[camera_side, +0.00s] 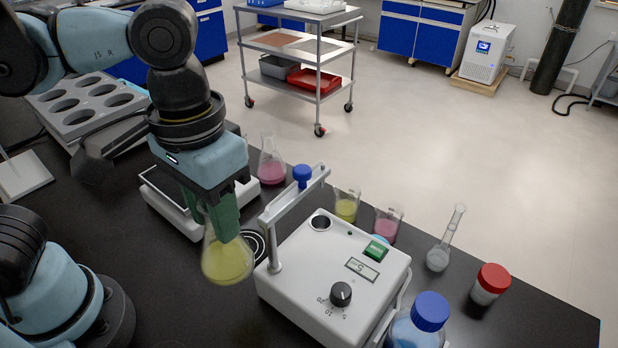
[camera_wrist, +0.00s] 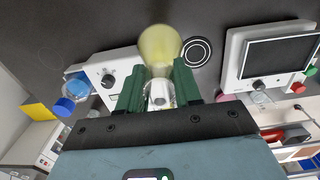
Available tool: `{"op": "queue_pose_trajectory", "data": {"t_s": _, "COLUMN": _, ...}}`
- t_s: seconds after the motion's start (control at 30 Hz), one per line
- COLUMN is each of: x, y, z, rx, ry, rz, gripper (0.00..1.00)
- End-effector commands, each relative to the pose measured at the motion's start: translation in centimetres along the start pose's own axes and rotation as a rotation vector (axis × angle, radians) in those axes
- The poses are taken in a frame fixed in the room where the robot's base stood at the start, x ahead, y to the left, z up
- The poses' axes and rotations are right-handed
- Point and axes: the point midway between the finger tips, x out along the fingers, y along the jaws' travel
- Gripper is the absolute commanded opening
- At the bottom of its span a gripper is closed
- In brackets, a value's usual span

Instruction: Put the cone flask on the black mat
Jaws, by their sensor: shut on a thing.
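The cone flask (camera_side: 228,262) holds yellow liquid and hangs roughly upright in my gripper (camera_side: 222,218). In the wrist view the flask (camera_wrist: 160,45) shows beyond the green fingers of my gripper (camera_wrist: 159,86), which are shut on its neck. The flask appears to be held above the dark table; the exact gap is hard to tell. The black mat (camera_side: 257,249) is a round pad with white rings, partly hidden behind the flask in the side view. In the wrist view the mat (camera_wrist: 196,52) lies just right of the flask, uncovered.
A white device with a dial (camera_side: 335,275) stands right of the flask, its upright post close by. A flask of pink liquid (camera_side: 271,162), beakers of yellow (camera_side: 346,206) and pink liquid (camera_side: 387,225), and a blue-capped bottle (camera_side: 420,325) stand around it. A white-framed device (camera_side: 170,205) is behind my gripper.

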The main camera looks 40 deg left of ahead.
Motion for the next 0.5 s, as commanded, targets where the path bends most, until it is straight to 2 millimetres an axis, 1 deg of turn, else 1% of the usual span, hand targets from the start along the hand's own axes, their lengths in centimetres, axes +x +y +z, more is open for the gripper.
{"op": "queue_pose_trajectory", "data": {"t_s": 0.17, "x": 1.5, "y": -1.7, "z": -1.8, "rx": -0.009, "ry": 0.0, "rz": 0.0, "gripper": 0.0}}
{"op": "queue_pose_trajectory", "data": {"t_s": 0.5, "x": 5.4, "y": -6.3, "z": -6.5, "rx": -0.008, "ry": 0.0, "rz": 0.0, "gripper": 0.0}}
